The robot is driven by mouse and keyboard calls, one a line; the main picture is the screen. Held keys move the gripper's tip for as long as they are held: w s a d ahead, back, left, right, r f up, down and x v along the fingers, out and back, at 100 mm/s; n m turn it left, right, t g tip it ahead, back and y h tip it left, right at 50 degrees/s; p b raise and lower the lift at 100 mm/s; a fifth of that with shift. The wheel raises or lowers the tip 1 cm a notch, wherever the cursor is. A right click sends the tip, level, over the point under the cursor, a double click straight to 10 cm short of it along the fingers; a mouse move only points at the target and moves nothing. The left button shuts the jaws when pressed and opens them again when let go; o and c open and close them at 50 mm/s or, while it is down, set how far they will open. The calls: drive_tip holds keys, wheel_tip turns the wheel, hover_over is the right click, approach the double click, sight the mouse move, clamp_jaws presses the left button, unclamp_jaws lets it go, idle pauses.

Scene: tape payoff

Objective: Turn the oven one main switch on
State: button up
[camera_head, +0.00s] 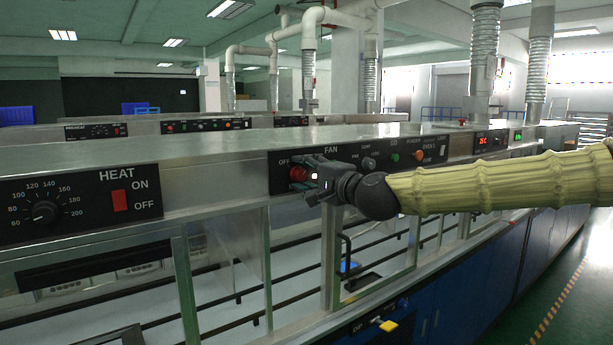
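The oven control panel (340,159) is a black strip on the long steel machine, with labels that seem to read OFF, FAN, GO and POWER. A red knob (298,173) sits at its left end by the OFF label. My gripper (303,180) comes in from the right and its fingers are at this red knob. Whether they touch or grip it I cannot tell. The gripper body hides part of the panel right of the knob. Farther right are a green button (395,157) and an orange button (419,155). Which control is the main switch I cannot clearly read.
A heat panel (80,204) with a black dial (45,212) and a red rocker switch (120,200) is at the left. Glass windows and steel frames lie below the panels. A yellow handle (384,324) sticks out lower down. The green aisle (575,310) is clear.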

drive_tip(key=shift+a+f, duration=0.1)
drive_tip(key=shift+f, duration=0.05)
drive_tip(key=shift+s, duration=0.15)
drive_tip(key=shift+s, duration=0.15)
drive_tip(key=v, duration=1.1)
drive_tip(key=shift+d, duration=0.35)
drive_tip(key=shift+s, duration=0.15)
